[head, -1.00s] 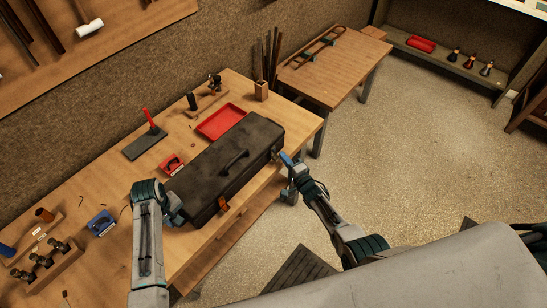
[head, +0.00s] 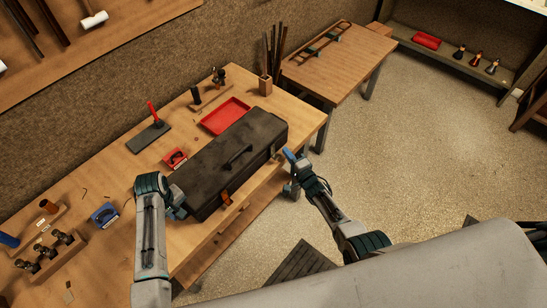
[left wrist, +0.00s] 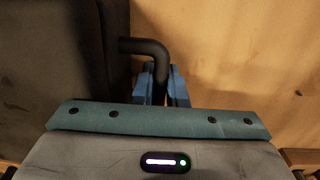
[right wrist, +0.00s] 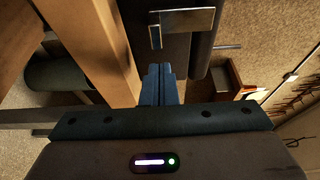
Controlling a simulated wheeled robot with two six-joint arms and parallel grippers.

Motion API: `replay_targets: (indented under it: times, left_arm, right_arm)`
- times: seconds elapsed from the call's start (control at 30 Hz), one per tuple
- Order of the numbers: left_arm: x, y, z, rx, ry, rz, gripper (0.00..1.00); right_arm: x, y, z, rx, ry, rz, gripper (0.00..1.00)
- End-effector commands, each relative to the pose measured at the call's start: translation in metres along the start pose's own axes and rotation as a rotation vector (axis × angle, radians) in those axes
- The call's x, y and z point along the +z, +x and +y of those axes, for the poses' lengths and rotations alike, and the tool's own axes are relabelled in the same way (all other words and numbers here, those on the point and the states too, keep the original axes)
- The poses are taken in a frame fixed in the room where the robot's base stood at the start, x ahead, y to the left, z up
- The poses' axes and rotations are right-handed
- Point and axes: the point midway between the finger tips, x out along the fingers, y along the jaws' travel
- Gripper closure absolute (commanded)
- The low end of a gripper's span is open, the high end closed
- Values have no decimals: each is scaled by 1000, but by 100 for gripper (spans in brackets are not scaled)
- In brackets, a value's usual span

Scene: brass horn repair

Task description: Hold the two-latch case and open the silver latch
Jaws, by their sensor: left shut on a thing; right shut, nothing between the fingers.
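The black two-latch case (head: 225,165) lies shut on the workbench, its top handle upward. A copper-coloured latch (head: 226,198) is on its front side. The silver latch (right wrist: 185,22) shows in the right wrist view as a bright plate with a short tab hanging at its left end. My left gripper (left wrist: 162,88) is shut on the dark bent side handle (left wrist: 146,46) at the case's left end. My right gripper (head: 289,156) is shut and empty beside the case's right front corner. In the right wrist view its fingertips (right wrist: 158,84) are apart from the silver latch, below it in the picture.
On the workbench (head: 190,245), a red tray (head: 225,116) lies behind the case. A small red box (head: 175,158) and a blue one (head: 104,214) are to the left. A second table (head: 340,68) stands behind right. Open floor (head: 430,150) lies to the right.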

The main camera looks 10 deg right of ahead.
Motion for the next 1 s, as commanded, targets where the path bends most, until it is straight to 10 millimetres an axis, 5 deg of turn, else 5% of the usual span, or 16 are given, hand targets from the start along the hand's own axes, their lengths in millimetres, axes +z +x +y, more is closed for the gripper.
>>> replay_targets:
  times: [0.1, 0.7, 1.0]
  left_arm:
    - [0, -1, 0, 1, 0, 0, 100]
    - [0, 0, -1, -2, 0, 0, 100]
    - [0, 0, -1, -3, 0, 1, 100]
  right_arm:
    - [-16, 6, 0, 2, -1, 2, 100]
    - [-13, -79, 1, 2, -1, 2, 100]
    - [-13, -97, 0, 1, -1, 2, 100]
